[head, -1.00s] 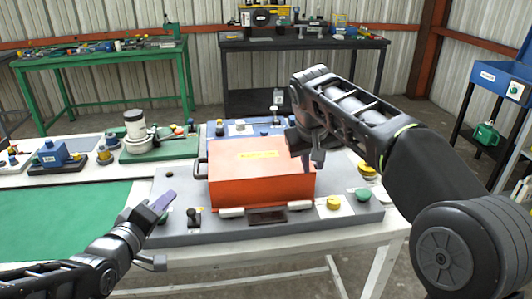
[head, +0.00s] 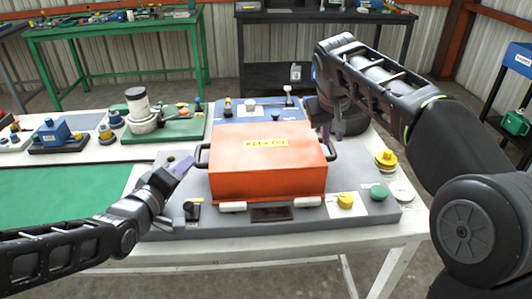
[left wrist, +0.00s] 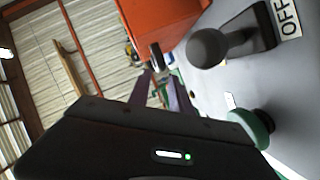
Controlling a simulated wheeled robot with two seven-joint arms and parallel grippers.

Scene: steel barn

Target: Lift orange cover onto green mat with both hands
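The orange cover (head: 268,172), a box with a yellow label on top, sits on a grey panel (head: 240,227) on the white table. It has a dark handle on its left side (head: 203,155) and one on its right side (head: 333,142). The green mat (head: 60,198) lies flat to the left. My left gripper (head: 183,166) is just left of the left handle, apart from it. In the left wrist view its two fingers (left wrist: 160,80) are spread and empty, with a dark handle end beyond the tips. My right gripper (head: 322,112) is over the right handle; its fingers are mostly hidden.
The mat is bare.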

